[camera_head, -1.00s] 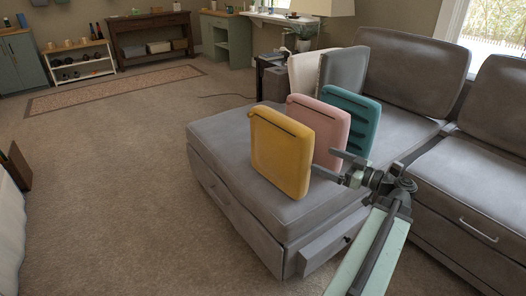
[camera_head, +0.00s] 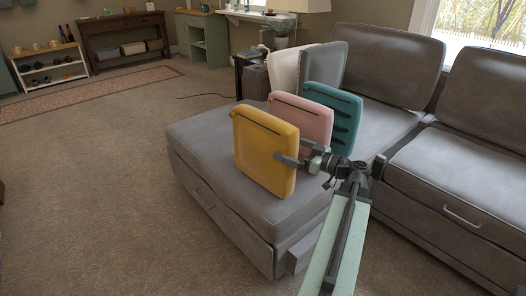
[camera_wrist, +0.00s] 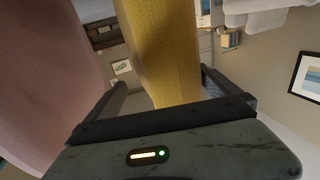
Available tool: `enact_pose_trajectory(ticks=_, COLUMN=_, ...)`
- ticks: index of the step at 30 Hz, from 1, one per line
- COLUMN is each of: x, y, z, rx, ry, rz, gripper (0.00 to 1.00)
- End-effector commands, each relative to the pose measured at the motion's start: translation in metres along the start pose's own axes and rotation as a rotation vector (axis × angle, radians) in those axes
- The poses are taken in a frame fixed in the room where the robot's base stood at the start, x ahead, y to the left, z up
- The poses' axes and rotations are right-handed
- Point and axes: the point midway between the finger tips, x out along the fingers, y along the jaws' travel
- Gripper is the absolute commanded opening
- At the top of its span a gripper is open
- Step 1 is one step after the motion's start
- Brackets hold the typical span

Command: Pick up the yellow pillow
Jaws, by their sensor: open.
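The yellow pillow (camera_head: 262,150) stands upright on the near part of the grey sofa (camera_head: 225,129), first in a row of pillows. My gripper (camera_head: 291,150) is at its right edge, with one finger in front of its face and the other behind. In the wrist view the yellow pillow (camera_wrist: 160,45) stands between the two open fingers of my gripper (camera_wrist: 164,85). The right finger is partly hidden by it. I cannot tell whether either finger touches it.
A pink pillow (camera_head: 305,118) stands close behind the yellow one, and a teal pillow (camera_head: 340,112) behind that. The pink pillow (camera_wrist: 45,75) fills the left of the wrist view. White and grey cushions (camera_head: 285,72) are farther back. Open carpet (camera_head: 90,190) lies to the left.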

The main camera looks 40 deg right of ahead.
Motion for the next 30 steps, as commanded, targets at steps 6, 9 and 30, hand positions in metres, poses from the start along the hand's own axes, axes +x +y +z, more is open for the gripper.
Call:
enact_pose_trajectory(ticks=6, x=0.038, y=-0.002, z=0.002, rx=0.0, ry=0.0, rz=-0.003, gripper=1.0)
enact_pose_trajectory(ticks=9, x=0.042, y=-0.002, z=0.002, rx=0.0, ry=0.0, rz=-0.001, gripper=1.0)
enact_pose_trajectory(ticks=30, x=0.042, y=-0.003, z=0.0, rx=0.0, ry=0.002, rz=-0.003, gripper=0.17)
